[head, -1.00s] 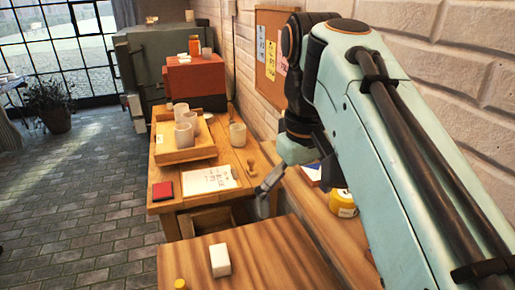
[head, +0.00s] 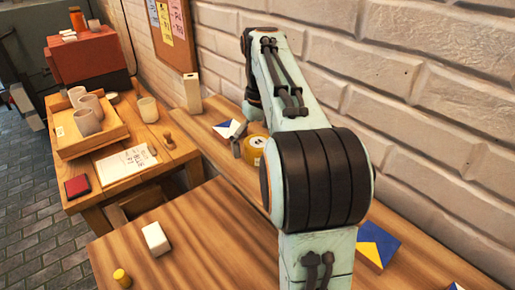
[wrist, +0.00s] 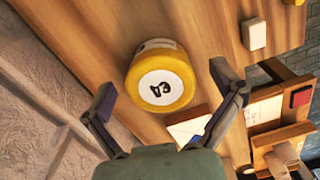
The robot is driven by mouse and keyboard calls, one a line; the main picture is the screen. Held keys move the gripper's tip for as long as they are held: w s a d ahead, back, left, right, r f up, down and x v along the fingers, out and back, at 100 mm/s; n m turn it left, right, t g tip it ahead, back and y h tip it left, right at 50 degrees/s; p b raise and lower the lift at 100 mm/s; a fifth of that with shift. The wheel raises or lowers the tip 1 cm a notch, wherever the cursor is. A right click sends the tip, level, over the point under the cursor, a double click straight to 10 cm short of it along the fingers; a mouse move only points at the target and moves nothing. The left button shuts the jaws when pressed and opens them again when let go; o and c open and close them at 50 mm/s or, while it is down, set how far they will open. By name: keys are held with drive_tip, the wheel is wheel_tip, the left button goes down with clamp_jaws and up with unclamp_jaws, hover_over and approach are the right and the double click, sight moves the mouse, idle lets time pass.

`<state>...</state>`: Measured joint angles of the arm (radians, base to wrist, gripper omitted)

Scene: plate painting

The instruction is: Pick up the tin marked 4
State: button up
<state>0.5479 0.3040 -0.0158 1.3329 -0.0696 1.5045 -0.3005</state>
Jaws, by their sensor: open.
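A round yellow tin (head: 254,158) stands on the wooden bench along the wall, partly hidden by my arm in the head view. In the wrist view the tin (wrist: 148,95) shows its white top label with a dark, rotated mark that I cannot read for sure. My gripper (wrist: 163,78) is open, one finger on either side of the tin, with nothing held. I cannot tell whether a finger touches it. In the head view a dark finger shows just left of the tin, and the rest of my gripper is hidden.
A blue-and-white tile (head: 224,128) lies close beside the tin. A blue-and-yellow tile (head: 372,250) lies right of my arm. A white block (head: 155,239) and a small yellow piece (head: 121,278) lie on the near table. A tray (head: 108,138) holds cups. The brick wall (head: 420,60) borders the bench.

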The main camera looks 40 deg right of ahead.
drive_tip(key=shift+f, duration=0.1)
drive_tip(key=shift+c, duration=0.4)
drive_tip(key=c, duration=1.3)
drive_tip(key=shift+o, duration=0.2)
